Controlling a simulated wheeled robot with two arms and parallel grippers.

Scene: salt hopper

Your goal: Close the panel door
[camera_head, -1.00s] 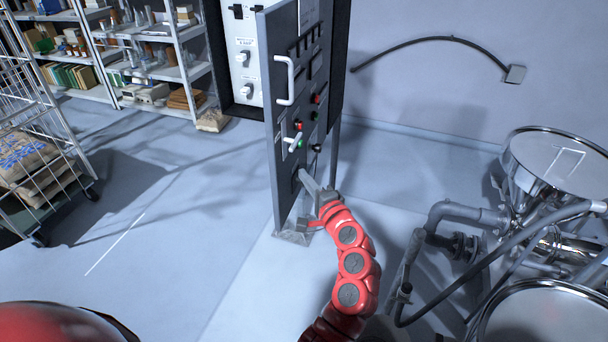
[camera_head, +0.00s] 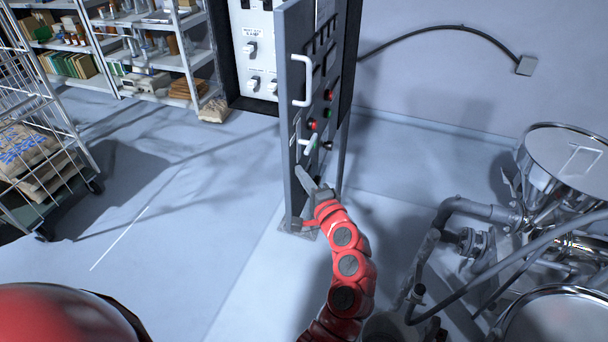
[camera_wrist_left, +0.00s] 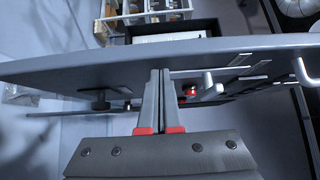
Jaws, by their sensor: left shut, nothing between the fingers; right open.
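The grey panel door (camera_head: 322,110) stands swung open from the cabinet, its free edge toward me. My left gripper (camera_head: 302,173) is at the lower part of the door on the button side, below the lever. In the left wrist view my left gripper (camera_wrist_left: 160,75) is shut and empty, its fingertips at the panel door (camera_wrist_left: 90,72) near its free edge. I cannot tell whether they touch it. My right gripper is not in view.
The open cabinet (camera_head: 252,50) shows white switch panels inside. A steel hopper (camera_head: 570,160) with pipes (camera_head: 475,211) stands at the right. A wire cart (camera_head: 40,120) with sacks is at the left, shelves (camera_head: 150,60) behind. The floor left of the door is clear.

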